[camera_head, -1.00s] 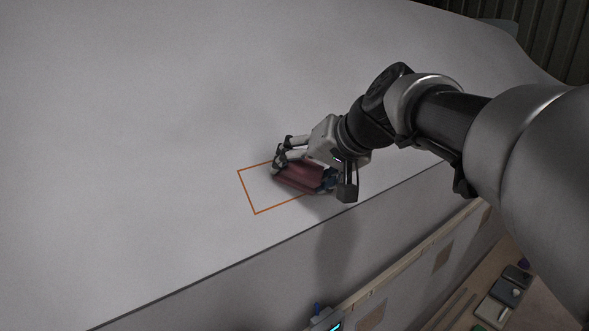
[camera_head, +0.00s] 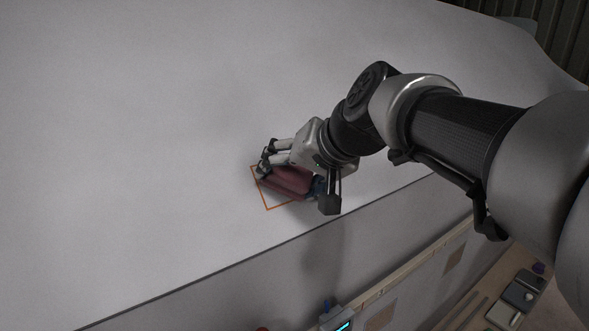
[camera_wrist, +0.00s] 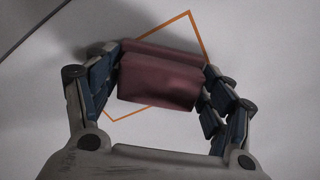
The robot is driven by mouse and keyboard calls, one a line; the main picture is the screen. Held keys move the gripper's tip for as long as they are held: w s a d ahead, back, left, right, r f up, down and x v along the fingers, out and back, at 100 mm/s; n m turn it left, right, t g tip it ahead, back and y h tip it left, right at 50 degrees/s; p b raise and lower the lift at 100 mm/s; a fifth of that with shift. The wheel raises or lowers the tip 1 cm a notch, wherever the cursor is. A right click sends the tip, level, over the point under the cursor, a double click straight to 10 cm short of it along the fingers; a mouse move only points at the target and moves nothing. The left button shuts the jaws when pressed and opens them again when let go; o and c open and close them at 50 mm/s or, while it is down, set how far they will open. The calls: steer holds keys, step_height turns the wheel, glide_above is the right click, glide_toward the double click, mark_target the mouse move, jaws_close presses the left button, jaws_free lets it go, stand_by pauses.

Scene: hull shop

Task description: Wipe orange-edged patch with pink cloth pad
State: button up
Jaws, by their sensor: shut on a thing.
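The pink cloth pad (camera_head: 289,181) is dark pink and lies at the pale hull surface. My gripper (camera_head: 290,170) is shut on it. In the wrist view the pad (camera_wrist: 158,82) sits between the blue-lined fingers of my gripper (camera_wrist: 160,88). The orange-edged patch (camera_head: 268,208) is an outline on the hull. The pad and gripper cover most of it; its left and lower-left edges show in the head view. In the wrist view the orange outline (camera_wrist: 199,33) shows beyond the pad and at lower left. Whether the pad presses on the surface is hard to tell.
The pale hull (camera_head: 130,130) is wide and clear to the left and above. Its lower edge drops to a side wall.

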mark_target(261, 187)
steer(key=shift+s+a+p, duration=0.15)
steer(key=shift+s+a, duration=0.6)
steer(key=shift+a, duration=0.35)
steer(key=shift+s+a+p, duration=0.15)
steer(key=shift+s+a, duration=0.55)
steer(key=shift+a, duration=0.35)
steer(key=o, duration=0.4)
steer(key=c, duration=0.4)
steer(key=shift+d+r, duration=0.15)
steer(key=shift+s+d+r, duration=0.15)
steer(key=shift+s+r, duration=0.1)
steer(key=shift+s, duration=0.1)
steer(key=shift+p+v, duration=0.7)
steer(key=shift+v, duration=1.75)
